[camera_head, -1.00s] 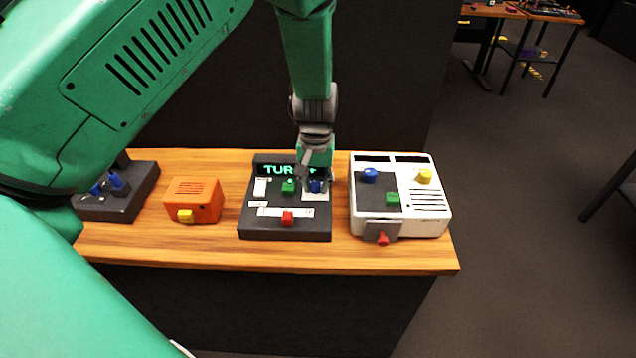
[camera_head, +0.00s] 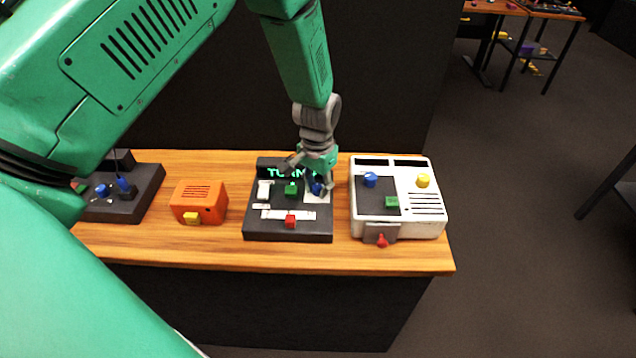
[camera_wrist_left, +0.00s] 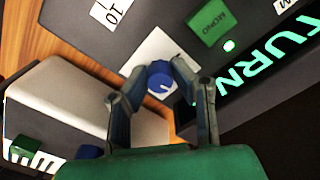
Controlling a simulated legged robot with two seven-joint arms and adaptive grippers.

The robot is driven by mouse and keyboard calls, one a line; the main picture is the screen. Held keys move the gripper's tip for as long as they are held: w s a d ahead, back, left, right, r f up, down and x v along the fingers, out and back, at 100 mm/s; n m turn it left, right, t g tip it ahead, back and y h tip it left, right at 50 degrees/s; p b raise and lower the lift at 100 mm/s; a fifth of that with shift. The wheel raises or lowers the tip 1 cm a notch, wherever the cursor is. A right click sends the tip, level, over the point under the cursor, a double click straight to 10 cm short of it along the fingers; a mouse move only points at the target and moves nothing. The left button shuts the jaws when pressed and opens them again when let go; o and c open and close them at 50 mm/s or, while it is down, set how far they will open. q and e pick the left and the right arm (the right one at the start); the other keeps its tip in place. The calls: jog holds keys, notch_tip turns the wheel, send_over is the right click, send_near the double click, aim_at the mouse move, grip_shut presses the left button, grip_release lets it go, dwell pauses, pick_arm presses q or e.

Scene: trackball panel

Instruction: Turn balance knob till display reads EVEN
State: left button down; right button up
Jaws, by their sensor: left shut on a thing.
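The dark panel (camera_head: 265,232) stands mid-table. Its display (camera_head: 283,172) shows green letters, "TURN" in the left wrist view (camera_wrist_left: 262,68), with the rest hidden or cut off. The blue balance knob (camera_head: 317,188) sits on a white plate at the panel's right; it also shows in the left wrist view (camera_wrist_left: 160,80) with a pale pointer line. My left gripper (camera_head: 318,184) reaches down from above, tilted, and is shut on the blue knob, a finger on either side. My right gripper is not in view.
On the panel are a green button (camera_head: 291,189) and a red slider knob (camera_head: 290,222). A white device (camera_head: 428,228) stands close on the right. An orange box (camera_head: 205,202) and another dark panel (camera_head: 128,207) are on the left. The table's front strip is clear.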

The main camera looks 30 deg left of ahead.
aim_at(318, 185)
pick_arm(q)
jog(key=shift+w+m, duration=0.1)
jog(key=shift+m, duration=0.5)
jog(key=c, duration=1.4)
grip_release()
jog(key=shift+o, duration=0.2)
jog(key=shift+r, duration=0.25)
notch_tip(318, 185, up, 11)
jog(key=shift+r, duration=0.2)
